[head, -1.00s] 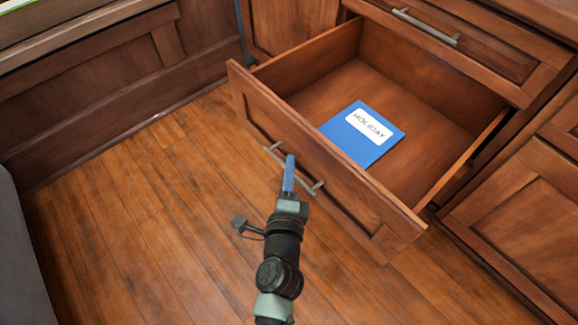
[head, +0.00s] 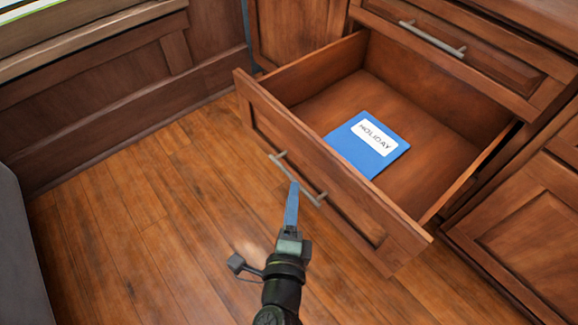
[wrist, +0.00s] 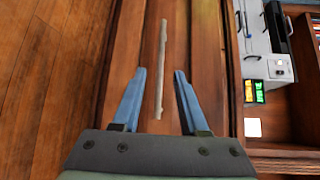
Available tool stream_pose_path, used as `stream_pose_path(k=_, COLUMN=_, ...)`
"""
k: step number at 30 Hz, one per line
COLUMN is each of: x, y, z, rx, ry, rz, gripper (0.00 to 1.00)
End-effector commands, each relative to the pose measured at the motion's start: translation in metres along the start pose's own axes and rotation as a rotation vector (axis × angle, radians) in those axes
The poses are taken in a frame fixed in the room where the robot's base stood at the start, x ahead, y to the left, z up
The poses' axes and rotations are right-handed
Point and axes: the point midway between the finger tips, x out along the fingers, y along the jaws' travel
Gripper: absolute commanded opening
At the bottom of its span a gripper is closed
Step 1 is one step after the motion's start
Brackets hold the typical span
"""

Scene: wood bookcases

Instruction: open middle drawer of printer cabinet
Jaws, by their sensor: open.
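The middle drawer (head: 320,165) of the wood cabinet is pulled far out, and its inside shows. A metal bar handle (head: 297,178) is on its front panel. My gripper (head: 292,200) is in front of that handle in the head view. In the wrist view my gripper (wrist: 160,80) has its two blue fingers apart, with the lower end of the handle (wrist: 161,70) showing in the gap between them. Nothing is held. I cannot tell how far the handle is from the fingertips.
A blue HOLIDAY book (head: 367,145) lies in the drawer. A closed drawer (head: 450,45) is above, and a closed cabinet door (head: 530,200) stands to the right. The wood floor (head: 140,220) at left is clear. The wrist view shows a printer (wrist: 258,55) at right.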

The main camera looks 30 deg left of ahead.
Motion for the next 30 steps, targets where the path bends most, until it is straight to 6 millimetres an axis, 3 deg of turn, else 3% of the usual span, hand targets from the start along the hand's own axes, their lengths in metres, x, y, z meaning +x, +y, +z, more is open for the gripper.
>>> stream_pose_path(k=6, x=-0.041, y=0.002, z=0.000, rx=0.000, ry=-0.002, rz=0.003, gripper=0.43)
stream_pose_path(k=12, x=-0.064, y=0.002, z=0.000, rx=0.000, ry=0.000, rz=0.002, gripper=0.43)
stream_pose_path(k=30, x=-0.072, y=0.000, z=-0.001, rx=0.000, ry=0.001, rz=-0.001, gripper=0.43)
